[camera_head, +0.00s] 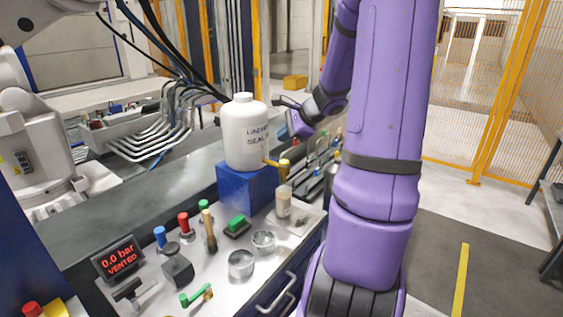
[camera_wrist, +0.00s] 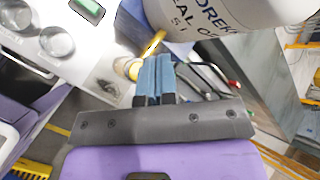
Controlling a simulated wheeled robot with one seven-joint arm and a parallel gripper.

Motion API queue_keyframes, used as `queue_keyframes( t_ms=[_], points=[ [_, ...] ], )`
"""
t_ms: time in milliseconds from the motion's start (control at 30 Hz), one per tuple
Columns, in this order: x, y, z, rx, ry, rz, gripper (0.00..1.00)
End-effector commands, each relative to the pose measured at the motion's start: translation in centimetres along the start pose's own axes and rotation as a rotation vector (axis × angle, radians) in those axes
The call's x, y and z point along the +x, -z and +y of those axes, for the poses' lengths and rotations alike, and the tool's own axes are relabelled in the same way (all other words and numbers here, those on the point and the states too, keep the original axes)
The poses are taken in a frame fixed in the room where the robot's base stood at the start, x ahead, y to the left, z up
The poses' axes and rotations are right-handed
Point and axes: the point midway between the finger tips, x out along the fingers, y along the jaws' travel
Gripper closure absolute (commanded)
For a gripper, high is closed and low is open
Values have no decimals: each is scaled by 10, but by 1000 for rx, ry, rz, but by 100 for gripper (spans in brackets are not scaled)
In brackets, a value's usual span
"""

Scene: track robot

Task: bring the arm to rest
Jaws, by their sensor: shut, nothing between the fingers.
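My purple arm stands upright in the right half of the head view, bent at the top and reaching down and left. My gripper (camera_wrist: 156,60) shows in the wrist view with its two blue fingers shut together and nothing between them. In the head view the gripper is small and partly seen beside the white jug (camera_head: 245,133), just to its right. The jug stands upright on a blue block (camera_head: 247,188) and fills the top of the wrist view (camera_wrist: 235,15). I cannot tell the exact gap between fingers and jug.
A yellow spout (camera_head: 271,162) is low on the jug. Open floor and orange mesh fencing (camera_head: 487,110) lie at the right.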

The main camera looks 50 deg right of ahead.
Motion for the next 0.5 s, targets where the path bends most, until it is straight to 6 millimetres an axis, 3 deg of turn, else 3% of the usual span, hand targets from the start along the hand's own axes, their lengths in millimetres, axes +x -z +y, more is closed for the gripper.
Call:
queue_keyframes(
  t_ms=[333, 500],
  points=[
    [0, -2, 0, -6, -2, 0, 100],
    [1, -33, 7, -127, -52, -1, 100]
  ],
)
